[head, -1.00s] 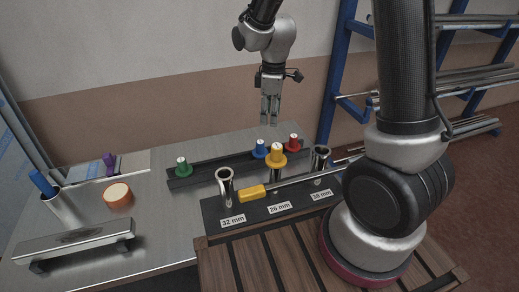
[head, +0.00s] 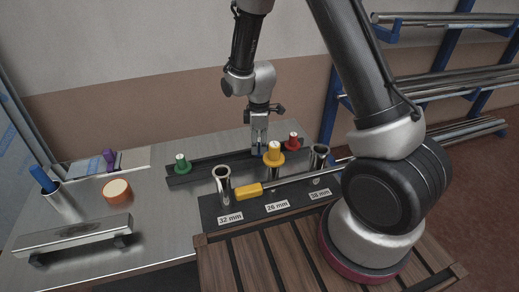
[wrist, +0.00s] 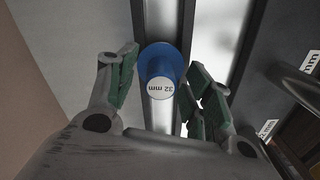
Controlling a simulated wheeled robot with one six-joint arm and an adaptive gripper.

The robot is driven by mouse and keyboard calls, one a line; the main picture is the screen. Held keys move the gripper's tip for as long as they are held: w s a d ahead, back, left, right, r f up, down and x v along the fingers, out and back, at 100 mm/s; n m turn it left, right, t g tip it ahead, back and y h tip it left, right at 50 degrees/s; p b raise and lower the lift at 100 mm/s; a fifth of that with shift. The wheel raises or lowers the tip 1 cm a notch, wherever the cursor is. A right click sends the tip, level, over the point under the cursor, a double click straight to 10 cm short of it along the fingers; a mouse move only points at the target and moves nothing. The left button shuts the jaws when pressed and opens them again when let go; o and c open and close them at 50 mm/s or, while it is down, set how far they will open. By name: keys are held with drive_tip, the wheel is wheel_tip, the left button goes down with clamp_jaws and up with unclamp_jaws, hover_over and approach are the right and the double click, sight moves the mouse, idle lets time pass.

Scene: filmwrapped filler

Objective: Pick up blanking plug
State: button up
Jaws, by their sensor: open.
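The blue blanking plug (wrist: 174,56) shows in the wrist view, its pale top marked 32 mm. My gripper (head: 258,149) is open, pointing down over the dark rail (head: 209,169). In the wrist view its green-padded fingers are on either side of the blue plug, with gaps visible. In the head view my gripper hides the blue plug. A green plug (head: 182,167) and a red plug (head: 293,141) are on the rail.
Another open tube (head: 319,160) stands at the 38 mm label. A yellow-handled tool (head: 249,191) lies across the dark holder. An orange tape roll (head: 117,191), a purple item (head: 109,158) and a metal bar (head: 74,235) are at left. Pipe racks stand at right.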

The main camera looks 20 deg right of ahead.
drive_tip(key=c, duration=1.1)
